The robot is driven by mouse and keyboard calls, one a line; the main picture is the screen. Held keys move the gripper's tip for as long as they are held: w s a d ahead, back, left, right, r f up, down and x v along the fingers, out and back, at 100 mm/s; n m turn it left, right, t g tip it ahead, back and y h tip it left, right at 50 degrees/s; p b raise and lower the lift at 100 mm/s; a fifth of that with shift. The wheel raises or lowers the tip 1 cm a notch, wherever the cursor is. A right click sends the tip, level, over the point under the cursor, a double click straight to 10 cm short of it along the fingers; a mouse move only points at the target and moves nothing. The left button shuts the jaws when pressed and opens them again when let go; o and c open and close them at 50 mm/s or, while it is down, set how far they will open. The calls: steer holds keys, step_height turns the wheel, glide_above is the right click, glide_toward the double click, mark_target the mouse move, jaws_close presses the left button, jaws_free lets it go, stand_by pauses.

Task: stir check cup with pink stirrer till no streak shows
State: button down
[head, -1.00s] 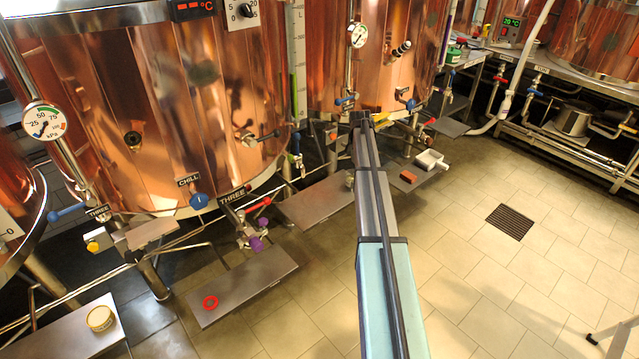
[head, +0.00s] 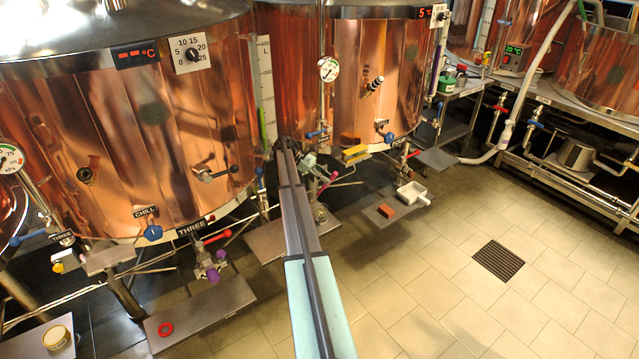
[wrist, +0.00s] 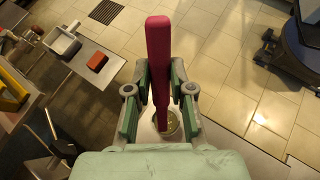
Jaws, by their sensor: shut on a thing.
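My gripper (wrist: 162,88) is shut on the pink stirrer (wrist: 158,45) in the wrist view, its green fingers on either side of the handle. The check cup (wrist: 173,125), small and clear with something yellowish in it, shows beyond the stirrer's lower end. I cannot tell whether the stirrer's tip is inside the cup, above it or beside it. In the head view the cup (head: 320,213) stands on a grey shelf beside my arm, and my gripper (head: 312,168) is small above it. Streaks in the cup are too small to make out.
A shelf to the right holds a red-brown block (head: 386,211) and a white square dish (head: 411,193). A yellow block (head: 355,154) is near the copper vessel (head: 368,85). A red ring (head: 166,329) lies on the left shelf. The tiled floor (head: 420,290) at right is open.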

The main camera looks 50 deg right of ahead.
steer(key=shift+s+f+g, duration=0.1)
steer(key=shift+g, duration=0.3)
steer(key=shift+s+f, duration=0.1)
